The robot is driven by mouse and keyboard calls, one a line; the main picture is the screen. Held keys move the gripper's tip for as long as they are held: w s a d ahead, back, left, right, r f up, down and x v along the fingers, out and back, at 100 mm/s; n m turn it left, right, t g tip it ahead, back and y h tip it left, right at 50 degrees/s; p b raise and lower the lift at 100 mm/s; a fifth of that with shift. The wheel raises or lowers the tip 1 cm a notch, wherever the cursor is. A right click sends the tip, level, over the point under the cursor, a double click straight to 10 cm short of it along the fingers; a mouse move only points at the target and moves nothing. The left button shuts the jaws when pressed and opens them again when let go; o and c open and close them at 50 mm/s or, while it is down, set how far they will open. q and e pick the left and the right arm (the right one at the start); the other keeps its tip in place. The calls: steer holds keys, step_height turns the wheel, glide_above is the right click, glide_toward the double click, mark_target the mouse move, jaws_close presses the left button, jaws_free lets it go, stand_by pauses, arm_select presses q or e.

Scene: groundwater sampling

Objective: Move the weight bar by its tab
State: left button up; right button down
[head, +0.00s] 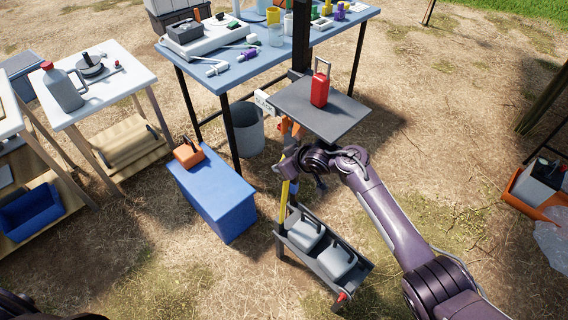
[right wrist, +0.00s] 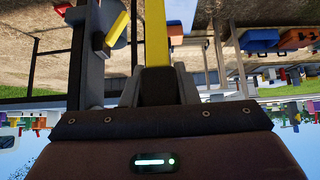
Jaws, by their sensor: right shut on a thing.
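My right gripper (head: 290,168) is at the upright post left of the dark grey shelf, its jaws partly hidden by the wrist. In the right wrist view the jaws (right wrist: 157,85) are shut on a dark piece, which I take to be the weight bar's tab; its shape is unclear. A yellow bar (right wrist: 155,35) runs in line with the jaws; it also shows in the head view (head: 284,200), upright below the gripper. I cannot tell whether it is the weight bar. My left gripper is not in view.
A low tray (head: 352,281) with two grey handled weights (head: 305,232) sits at the post's foot. The dark grey shelf (head: 345,122) carries a red handled item (head: 320,88). A blue box (head: 215,190), a grey bin (head: 249,135) and a blue table (head: 250,70) stand nearby.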

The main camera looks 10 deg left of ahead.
steer(key=c, duration=1.4)
jaws_free()
steer(key=shift+s+f, duration=0.15)
steer(key=shift+f, duration=0.2)
steer(key=shift+o, duration=1.4)
steer(key=shift+r, duration=0.1)
steer(key=shift+r, duration=0.15)
steer(key=shift+d+r, duration=0.15)
steer(key=shift+d, duration=0.05)
steer(key=shift+p+v, duration=0.45)
steer(key=shift+v, duration=0.8)
steer(key=s+d, duration=0.7)
steer(key=d, duration=0.2)
steer(key=shift+d, duration=0.3)
steer(key=shift+f, duration=0.2)
